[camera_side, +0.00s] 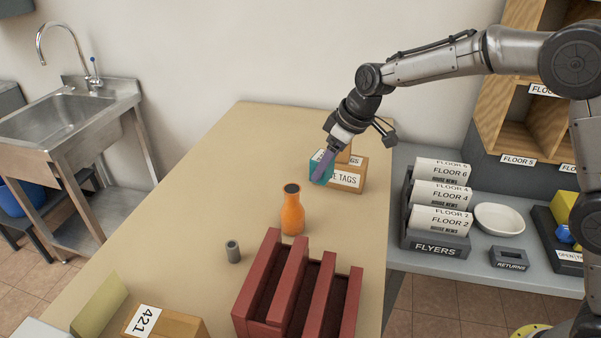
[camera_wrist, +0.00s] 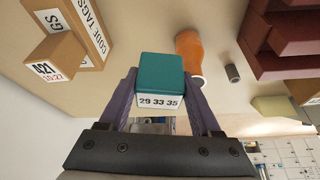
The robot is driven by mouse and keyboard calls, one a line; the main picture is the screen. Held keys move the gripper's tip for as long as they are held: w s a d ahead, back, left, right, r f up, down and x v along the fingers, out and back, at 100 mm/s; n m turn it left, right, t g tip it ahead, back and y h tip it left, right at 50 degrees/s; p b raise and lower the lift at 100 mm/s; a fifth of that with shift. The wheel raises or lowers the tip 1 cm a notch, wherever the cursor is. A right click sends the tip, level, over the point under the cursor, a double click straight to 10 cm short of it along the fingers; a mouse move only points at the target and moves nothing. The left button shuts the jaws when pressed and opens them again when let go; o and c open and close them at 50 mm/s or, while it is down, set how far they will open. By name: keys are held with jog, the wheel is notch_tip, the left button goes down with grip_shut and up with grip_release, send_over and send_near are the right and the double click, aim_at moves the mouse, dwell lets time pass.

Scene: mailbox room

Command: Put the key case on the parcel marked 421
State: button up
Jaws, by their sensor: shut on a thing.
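My gripper (camera_side: 322,168), with purple fingers, is shut on a teal case with a white face, the key case (camera_wrist: 160,75). In the wrist view the face reads "29 33 35". In the side view the case (camera_side: 317,168) is held in front of the cardboard "code tags" box (camera_side: 347,182); its height above the table is hard to judge. A parcel marked 421 (camera_side: 184,326) lies at the near left of the table, partly cut off.
An orange bottle (camera_side: 292,214), a small grey cylinder (camera_side: 233,252) and a dark red slotted rack (camera_side: 283,290) stand on the table (camera_side: 200,200). A yellowish block (camera_side: 99,305) stands near the parcel. The table's left middle is clear. A flyers holder (camera_side: 437,243) stands on the right shelf.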

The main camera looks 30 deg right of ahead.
jog(key=shift+s+d+r, duration=0.1)
jog(key=shift+s+r, duration=0.05)
jog(key=shift+s, duration=0.4)
jog(key=s+a+r+n+g+y, duration=0.1)
jog(key=s+a+r+n, duration=0.35)
jog(key=s+a, duration=0.8)
jog(key=s+a+r+n+g+y, duration=0.1)
jog(key=s+a+r+n, duration=0.3)
jog(key=s+a, duration=0.85)
jog(key=m, duration=0.1)
send_near(154, 326)
jog(key=shift+w+a+f, duration=0.15)
jog(key=shift+a+f, duration=0.1)
jog(key=shift+a, duration=0.2)
jog(key=shift+w+a+f, duration=0.2)
jog(key=shift+a+f, duration=0.05)
jog(key=shift+a, duration=0.2)
jog(key=shift+w+a+f, duration=0.1)
jog(key=shift+f, duration=1.65)
jog(key=shift+f, duration=0.15)
jog(key=o, duration=1.4)
